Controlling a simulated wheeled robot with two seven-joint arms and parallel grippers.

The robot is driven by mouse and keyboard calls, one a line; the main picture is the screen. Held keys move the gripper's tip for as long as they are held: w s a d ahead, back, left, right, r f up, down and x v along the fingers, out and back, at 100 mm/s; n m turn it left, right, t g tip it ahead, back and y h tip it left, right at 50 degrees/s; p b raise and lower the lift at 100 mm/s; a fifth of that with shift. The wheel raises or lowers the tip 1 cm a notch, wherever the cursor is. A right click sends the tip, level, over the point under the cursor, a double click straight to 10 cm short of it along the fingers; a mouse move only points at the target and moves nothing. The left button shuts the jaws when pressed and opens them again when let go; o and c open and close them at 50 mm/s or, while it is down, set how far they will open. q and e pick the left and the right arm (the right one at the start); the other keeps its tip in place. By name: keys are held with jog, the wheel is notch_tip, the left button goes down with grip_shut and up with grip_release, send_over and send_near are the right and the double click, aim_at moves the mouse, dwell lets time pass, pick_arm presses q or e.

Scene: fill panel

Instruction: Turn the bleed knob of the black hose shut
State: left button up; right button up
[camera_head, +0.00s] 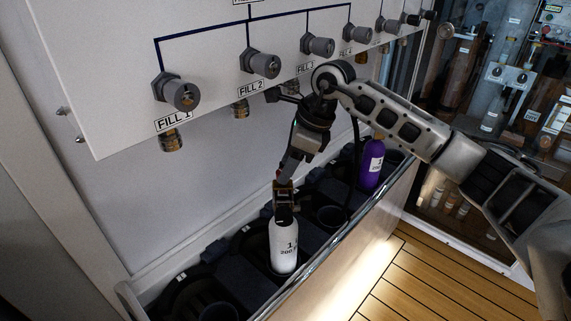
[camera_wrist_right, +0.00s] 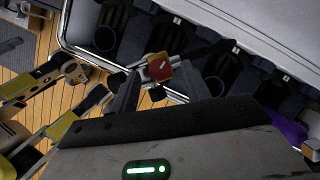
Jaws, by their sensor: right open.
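My right gripper (camera_head: 288,172) points down over the white cylinder (camera_head: 284,246), which stands upright in the rack below the panel. In the right wrist view its two fingers (camera_wrist_right: 160,76) are apart. A small square knob-like part with a red face and a pale line (camera_wrist_right: 160,67) shows between and just beyond the fingertips. I cannot tell whether a finger touches it. In the head view the gripper and a brownish fitting overlap at the cylinder's top. A black hose (camera_head: 356,150) hangs from the panel behind my arm; its lower end is hidden.
The white panel (camera_head: 110,95) carries a row of grey valve knobs, with FILL 1 (camera_head: 180,92) nearest. A purple cylinder (camera_head: 372,165) stands farther along the rack. The rack's metal front rail (camera_head: 318,252) runs beside the white cylinder. Wooden floor (camera_head: 400,285) is clear in front.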

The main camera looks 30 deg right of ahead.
jog(key=shift+w+a+f, duration=0.2)
jog(key=shift+a+f, duration=0.05)
jog(key=shift+f, duration=0.3)
jog(key=c, duration=1)
jog(key=shift+m, duration=0.3)
jog(key=m+h, duration=0.1)
jog(key=m, duration=0.1)
jog(key=shift+s+m+t, duration=0.1)
jog(key=shift+m+t, duration=0.2)
jog(key=shift+t, duration=0.1)
jog(key=m+h, duration=0.1)
jog(key=m, duration=0.2)
jog(key=shift+a+m+t, duration=0.15)
jog(key=shift+m+t, duration=0.15)
jog(key=shift+t, duration=0.1)
jog(key=shift+m, duration=0.4)
